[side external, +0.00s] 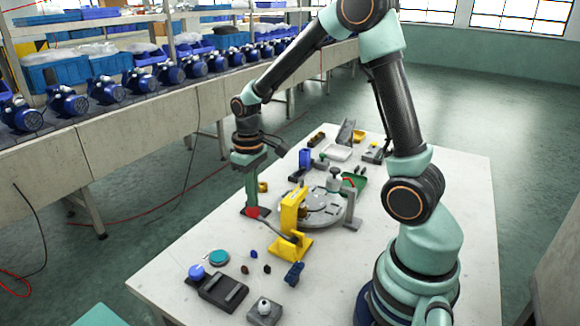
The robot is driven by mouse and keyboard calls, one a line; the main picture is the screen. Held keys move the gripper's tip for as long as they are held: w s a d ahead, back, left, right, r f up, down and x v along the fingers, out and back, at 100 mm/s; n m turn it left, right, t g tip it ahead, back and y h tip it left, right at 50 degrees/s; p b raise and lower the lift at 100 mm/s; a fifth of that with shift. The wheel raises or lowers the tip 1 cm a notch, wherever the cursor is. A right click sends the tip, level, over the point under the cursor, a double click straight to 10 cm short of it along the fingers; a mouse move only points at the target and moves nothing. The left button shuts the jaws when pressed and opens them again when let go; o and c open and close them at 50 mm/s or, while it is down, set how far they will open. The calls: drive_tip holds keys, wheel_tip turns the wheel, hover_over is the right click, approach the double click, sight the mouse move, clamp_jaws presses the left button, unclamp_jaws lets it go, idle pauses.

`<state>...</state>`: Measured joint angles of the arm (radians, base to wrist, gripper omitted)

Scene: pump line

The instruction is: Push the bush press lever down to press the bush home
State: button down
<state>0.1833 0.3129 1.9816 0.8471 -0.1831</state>
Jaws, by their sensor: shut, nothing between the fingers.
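The yellow bush press (287,222) stands on the white table. Its grey lever (275,228) reaches out to the left and ends in a red knob (253,212). My gripper (250,203) points down from the arm, with its long green fingers shut and empty. The fingertips are right at the red knob, overlapping it in this view. I cannot tell whether they touch it or sit just beside it. The bush is not clearly visible at the press, so how deep it sits cannot be told.
A round grey fixture (325,206) stands behind the press. A green tray (354,180) and small parts lie farther back. A black block (222,291), a blue part (293,275) and a grey block (265,312) lie in front. The table's left edge is bare.

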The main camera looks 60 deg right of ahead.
drive_tip(key=shift+f, duration=0.5)
